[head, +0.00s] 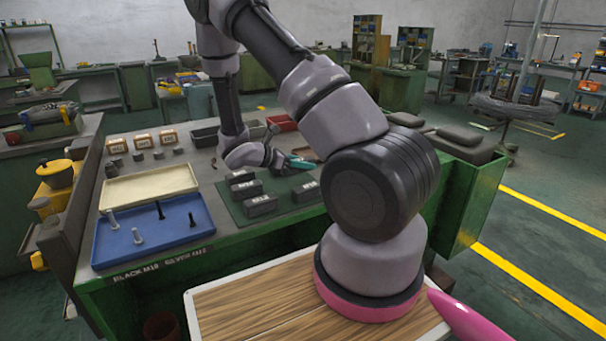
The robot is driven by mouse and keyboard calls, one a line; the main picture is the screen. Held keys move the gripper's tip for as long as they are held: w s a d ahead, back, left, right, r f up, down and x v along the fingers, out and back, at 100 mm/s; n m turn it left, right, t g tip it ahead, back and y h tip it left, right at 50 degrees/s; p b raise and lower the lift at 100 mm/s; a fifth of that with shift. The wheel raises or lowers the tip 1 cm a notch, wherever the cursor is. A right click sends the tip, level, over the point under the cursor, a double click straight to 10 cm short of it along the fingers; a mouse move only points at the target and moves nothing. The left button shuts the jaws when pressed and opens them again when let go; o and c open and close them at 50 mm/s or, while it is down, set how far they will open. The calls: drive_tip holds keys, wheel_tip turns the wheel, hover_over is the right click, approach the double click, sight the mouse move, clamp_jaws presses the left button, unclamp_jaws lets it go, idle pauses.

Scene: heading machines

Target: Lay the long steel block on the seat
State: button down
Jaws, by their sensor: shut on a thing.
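My gripper (292,163) is over the far part of the bench, above the back edge of the green mat (226,209). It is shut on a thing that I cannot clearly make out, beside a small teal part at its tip. Several dark steel blocks with pale markings lie on the mat: three in a left column, one of them the front block (261,206), and another block (305,192) to the right. My arm hides part of the mat's right side. I cannot tell which surface is the seat.
A blue tray (176,247) with several upright bolts and a cream tray (151,187) stand on the left of the green bench. Small labelled boxes (143,141) and bins (207,136) line the back. Dark pads (461,135) lie on the right. A wood-grain top (240,312) is in front.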

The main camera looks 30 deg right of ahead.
sight(304, 180)
drive_tip(key=shift+f, duration=1.7)
drive_tip(key=shift+f, duration=0.1)
drive_tip(key=shift+c, duration=2.2)
unclamp_jaws()
